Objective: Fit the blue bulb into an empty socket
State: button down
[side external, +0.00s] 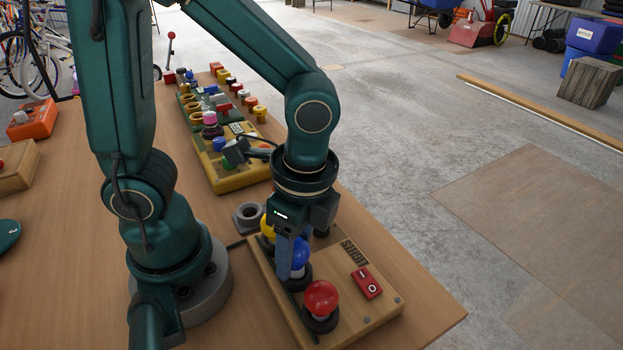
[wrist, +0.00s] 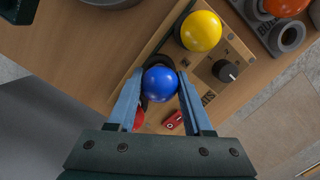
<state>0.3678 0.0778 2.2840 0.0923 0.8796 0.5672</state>
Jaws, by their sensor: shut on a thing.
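The blue bulb (side external: 300,254) is between the fingers of my gripper (side external: 291,258), upright over the middle dark socket of a wooden board (side external: 349,318). In the wrist view the blue bulb (wrist: 160,84) sits between the fingertips (wrist: 160,92), with part of the dark socket ring (wrist: 150,66) showing round it. Its pale base shows in the side view close to the socket; I cannot tell whether it is fully seated. A yellow bulb (wrist: 201,31) and a red bulb (side external: 321,297) stand in the sockets on either side.
The board carries a red switch (side external: 366,283) and a black knob (wrist: 225,70). A grey ring holder (side external: 249,216) stands beside the board. A yellow box (side external: 235,178) and several small coloured items are farther back on the table. Open table lies left of the board.

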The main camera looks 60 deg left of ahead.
aim_at(303, 247)
jog(key=shift+f, duration=0.55)
dwell(0.6)
jog(key=c, duration=0.6)
grip_release()
jog(key=shift+w+d+r, duration=0.1)
jog(key=shift+d+r, duration=0.1)
jog(key=shift+r, duration=1.6)
jog(key=shift+w+d+r, duration=0.15)
jog(key=shift+r, duration=1.7)
jog(key=shift+w+d+r, duration=0.1)
jog(key=shift+d+r, duration=0.1)
jog(key=shift+r, duration=1.6)
jog(key=shift+w+a+r, duration=0.15)
jog(key=shift+a+r, duration=0.15)
jog(key=a+n+t, duration=0.1)
jog(key=n+t, duration=0.1)
jog(key=n, duration=0.1)
jog(key=a+n+t, duration=0.2)
jog(key=n, duration=0.2)
jog(key=a+f+n+t+h, duration=0.1)
jog(key=a+n+t, duration=0.1)
jog(key=n, duration=0.2)
